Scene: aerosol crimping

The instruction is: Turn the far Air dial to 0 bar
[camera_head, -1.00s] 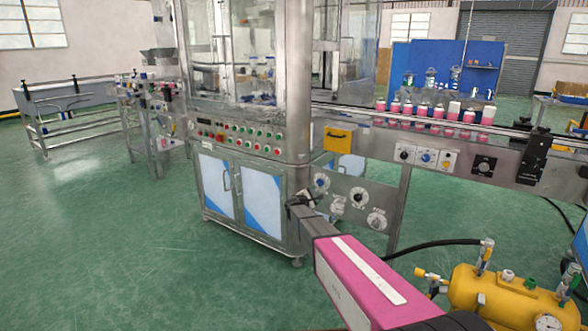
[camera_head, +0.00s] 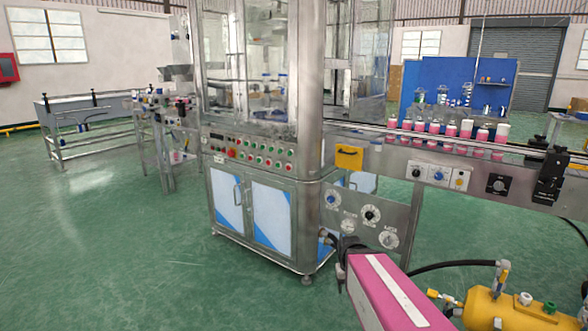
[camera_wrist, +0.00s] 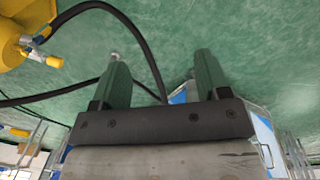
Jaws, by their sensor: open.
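A steel panel (camera_head: 402,217) beside the machine cabinet carries several round dials.
The cabinet (camera_head: 265,205) stands left of the panel. A conveyor with pink bottles (camera_head: 450,130) runs above right. A yellow tank (camera_head: 515,310) with a black hose (camera_head: 450,264) is at the lower right. Green floor is clear at left.

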